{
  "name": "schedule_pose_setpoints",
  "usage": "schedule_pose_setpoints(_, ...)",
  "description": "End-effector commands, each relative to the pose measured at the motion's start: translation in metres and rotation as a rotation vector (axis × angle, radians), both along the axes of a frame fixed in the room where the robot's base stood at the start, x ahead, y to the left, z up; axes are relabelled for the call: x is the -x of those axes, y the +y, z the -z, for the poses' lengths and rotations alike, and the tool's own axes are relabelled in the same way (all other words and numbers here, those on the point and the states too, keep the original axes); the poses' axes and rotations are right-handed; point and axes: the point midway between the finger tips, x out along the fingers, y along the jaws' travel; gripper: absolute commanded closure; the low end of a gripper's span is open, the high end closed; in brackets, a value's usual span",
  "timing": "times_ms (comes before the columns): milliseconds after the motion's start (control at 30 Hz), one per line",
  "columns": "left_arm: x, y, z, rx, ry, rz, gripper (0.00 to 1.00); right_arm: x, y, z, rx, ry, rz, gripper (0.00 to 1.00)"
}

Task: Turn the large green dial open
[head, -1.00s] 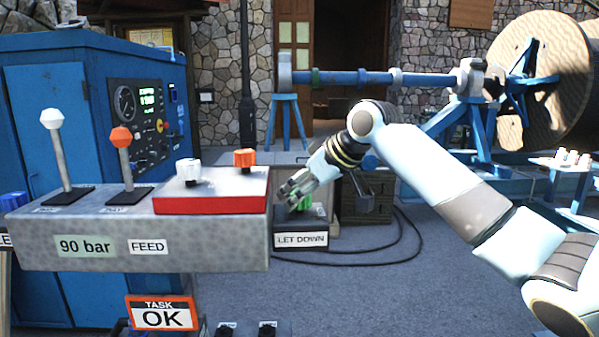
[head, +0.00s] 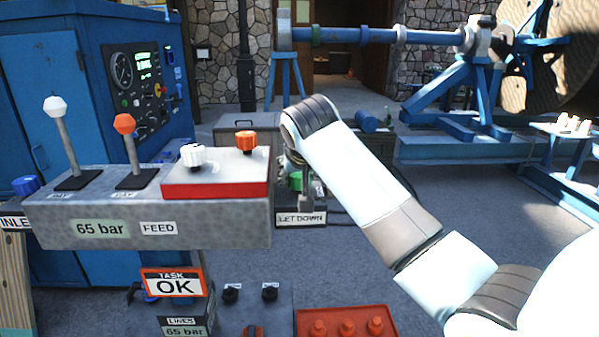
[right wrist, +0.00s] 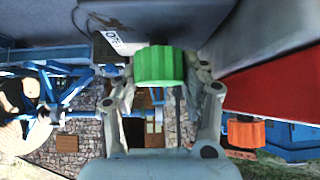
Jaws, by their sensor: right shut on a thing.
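The large green dial (right wrist: 160,66) sits between the fingers of my right gripper (right wrist: 162,78) in the right wrist view. The gripper is shut on it, with a finger on each side. In the head view the green dial (head: 296,181) shows only in part, above the LET DOWN label (head: 301,219). My right forearm and wrist hide much of the dial and the fingers there. My left gripper is in neither view.
The grey console (head: 150,225) with a white knob (head: 193,155) and an orange knob (head: 245,141) stands just left of my right gripper. It reads 65 bar. A red tray (head: 345,316) lies low in front.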

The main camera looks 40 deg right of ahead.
Motion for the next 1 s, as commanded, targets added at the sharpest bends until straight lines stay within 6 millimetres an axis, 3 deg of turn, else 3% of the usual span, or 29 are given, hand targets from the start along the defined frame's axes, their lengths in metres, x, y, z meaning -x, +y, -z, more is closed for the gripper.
schedule_pose_setpoints(667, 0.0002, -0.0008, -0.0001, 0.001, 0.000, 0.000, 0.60, -0.0005, -0.0005, -0.0013, 0.002, -0.002, 0.056, 0.88)
schedule_pose_setpoints(700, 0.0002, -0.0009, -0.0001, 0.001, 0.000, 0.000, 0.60, -0.0005, -0.0005, -0.0013, 0.002, -0.002, 0.056, 0.50)
schedule_pose_setpoints(833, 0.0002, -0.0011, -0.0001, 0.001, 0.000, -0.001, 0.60, -0.0003, -0.0004, -0.0008, 0.002, -0.001, 0.056, 0.33)
schedule_pose_setpoints(1000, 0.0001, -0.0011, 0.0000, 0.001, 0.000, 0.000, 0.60, -0.0001, -0.0004, -0.0004, 0.001, 0.000, 0.056, 0.31)
